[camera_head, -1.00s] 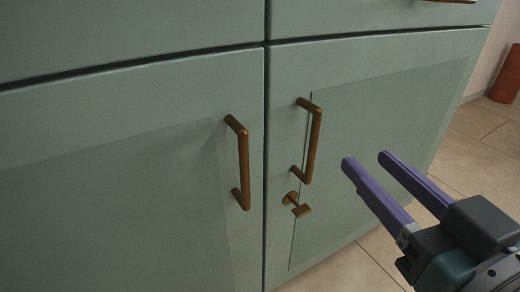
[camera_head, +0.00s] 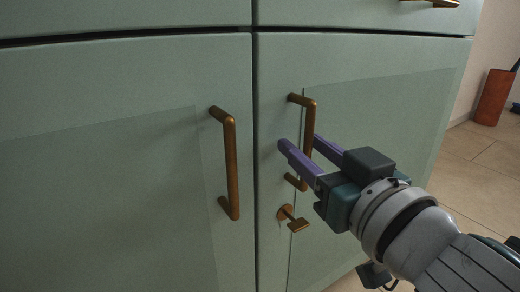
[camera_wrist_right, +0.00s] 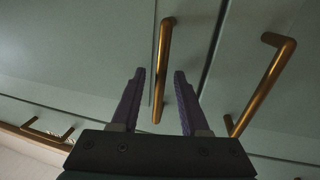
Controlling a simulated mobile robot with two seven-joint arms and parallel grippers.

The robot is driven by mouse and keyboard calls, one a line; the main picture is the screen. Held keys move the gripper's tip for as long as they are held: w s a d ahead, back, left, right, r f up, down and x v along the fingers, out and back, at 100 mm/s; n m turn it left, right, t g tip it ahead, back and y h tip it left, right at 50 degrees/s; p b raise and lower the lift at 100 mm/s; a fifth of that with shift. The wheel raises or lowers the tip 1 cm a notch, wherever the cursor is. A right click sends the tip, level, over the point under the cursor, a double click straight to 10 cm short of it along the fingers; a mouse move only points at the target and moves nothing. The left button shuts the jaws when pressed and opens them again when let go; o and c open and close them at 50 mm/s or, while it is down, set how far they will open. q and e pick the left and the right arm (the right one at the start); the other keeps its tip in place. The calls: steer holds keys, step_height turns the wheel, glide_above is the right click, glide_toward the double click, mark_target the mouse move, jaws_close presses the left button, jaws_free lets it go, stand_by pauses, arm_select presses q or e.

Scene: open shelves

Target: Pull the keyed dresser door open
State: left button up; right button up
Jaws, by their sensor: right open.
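The keyed dresser door (camera_head: 375,120) is the green right-hand door, and it looks closed. Its bronze bar handle (camera_head: 309,115) stands upright near the door's left edge, with the bronze key (camera_head: 292,217) in its lock just below. My right gripper (camera_head: 299,142) is open at the lower half of this handle, one purple finger on each side in the head view. In the right wrist view, the handle (camera_wrist_right: 163,65) shows between the two separated fingers (camera_wrist_right: 158,75). I cannot tell whether a finger touches it. My left gripper is not in view.
The left dresser door (camera_head: 120,190) has its own bar handle (camera_head: 231,165) close by, across a narrow seam. A drawer with a bronze handle (camera_head: 432,3) is above. A reddish-brown cylinder (camera_head: 494,97) stands on the tiled floor (camera_head: 470,165) at the right.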

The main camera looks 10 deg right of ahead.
steer(key=shift+w, duration=0.1)
steer(key=shift+c, duration=0.4)
jaws_close()
stand_by(1.0)
